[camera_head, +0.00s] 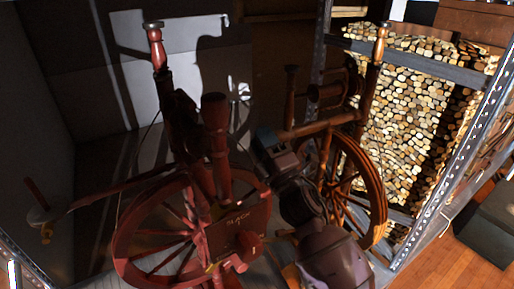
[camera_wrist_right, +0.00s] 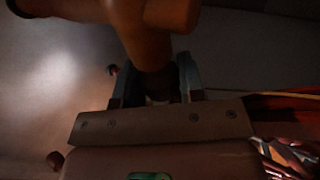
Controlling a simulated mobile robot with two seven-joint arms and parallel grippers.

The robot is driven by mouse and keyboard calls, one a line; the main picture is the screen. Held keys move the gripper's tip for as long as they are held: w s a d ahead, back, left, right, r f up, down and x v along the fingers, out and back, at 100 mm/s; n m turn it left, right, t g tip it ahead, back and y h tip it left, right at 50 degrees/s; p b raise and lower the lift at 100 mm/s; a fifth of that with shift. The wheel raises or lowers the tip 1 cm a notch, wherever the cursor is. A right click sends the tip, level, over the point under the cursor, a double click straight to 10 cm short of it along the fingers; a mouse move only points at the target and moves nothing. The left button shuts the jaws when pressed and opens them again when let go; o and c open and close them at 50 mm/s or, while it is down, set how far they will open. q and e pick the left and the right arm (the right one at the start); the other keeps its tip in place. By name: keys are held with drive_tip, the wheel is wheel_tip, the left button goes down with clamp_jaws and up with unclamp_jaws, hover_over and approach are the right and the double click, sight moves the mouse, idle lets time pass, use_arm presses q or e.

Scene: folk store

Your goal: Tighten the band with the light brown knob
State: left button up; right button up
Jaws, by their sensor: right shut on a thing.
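A brown spinning wheel (camera_head: 360,185) stands right of centre in the head view, with a sloping bar (camera_head: 318,126) above its wheel. My right gripper (camera_head: 266,140) is at the left end of this bar, and its jaws are shut. In the right wrist view a brown turned piece, which I take as the light brown knob (camera_wrist_right: 147,45), tapers down between the fingers of my right gripper (camera_wrist_right: 157,95). The head view does not show the knob clearly. The band cannot be made out. My left gripper is not in view.
A dark red spinning wheel (camera_head: 128,235) stands close to the left of my right arm, with a lettered panel (camera_head: 238,221) and upright posts. Stacked firewood (camera_head: 405,115) fills a metal-framed rack behind at right. Wooden floor (camera_head: 465,255) shows at lower right.

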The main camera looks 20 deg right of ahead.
drive_tip(key=shift+f+t+b, duration=0.15)
drive_tip(key=shift+t+b, duration=0.35)
drive_tip(key=shift+b, duration=0.2)
drive_tip(key=o, duration=0.9)
drive_tip(key=v, duration=1)
drive_tip(key=shift+s+d+f, duration=0.1)
drive_tip(key=shift+s+f, duration=0.05)
drive_tip(key=shift+s, duration=0.15)
